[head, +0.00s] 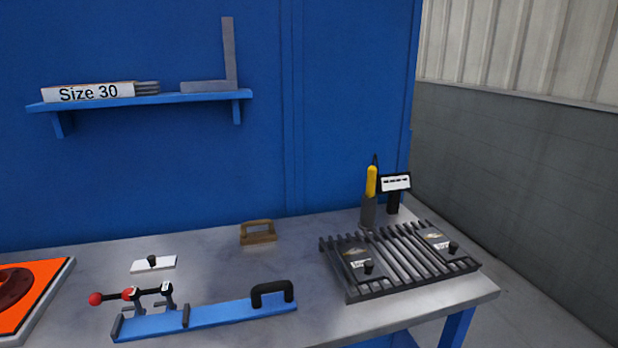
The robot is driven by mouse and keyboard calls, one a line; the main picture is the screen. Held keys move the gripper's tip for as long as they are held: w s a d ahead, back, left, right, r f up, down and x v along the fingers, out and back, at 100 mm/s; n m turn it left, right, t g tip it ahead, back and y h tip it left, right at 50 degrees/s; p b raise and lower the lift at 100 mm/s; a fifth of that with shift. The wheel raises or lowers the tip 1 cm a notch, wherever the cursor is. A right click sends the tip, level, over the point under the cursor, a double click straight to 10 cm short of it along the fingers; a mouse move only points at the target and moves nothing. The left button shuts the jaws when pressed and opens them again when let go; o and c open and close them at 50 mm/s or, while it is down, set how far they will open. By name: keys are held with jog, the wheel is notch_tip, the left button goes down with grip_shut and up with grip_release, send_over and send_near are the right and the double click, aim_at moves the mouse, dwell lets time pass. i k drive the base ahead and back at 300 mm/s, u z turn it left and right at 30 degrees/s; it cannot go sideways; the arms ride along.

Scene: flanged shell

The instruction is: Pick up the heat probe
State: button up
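The heat probe appears to be the upright tool with a yellow handle (371,182) at the back right of the metal workbench (215,264). A thin dark tip or cable rises from its top. Its lower part sits in or against a grey holder (368,212); I cannot tell how deep it goes. A small black display (396,183) with a white face stands just right of it on a dark post. My gripper is not in view.
A dark slatted rack (395,262) with two black-knobbed plates stands in front of the probe. A blue clamp fixture (215,318), a brown handled block (258,232), a white knobbed plate (153,264) and an orange panel (40,290) occupy the bench. A blue shelf (190,98) hangs above.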

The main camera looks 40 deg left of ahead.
aim_at(372, 174)
jog(key=u, duration=0.8)
jog(key=i, duration=1.05)
jog(key=u, duration=0.85)
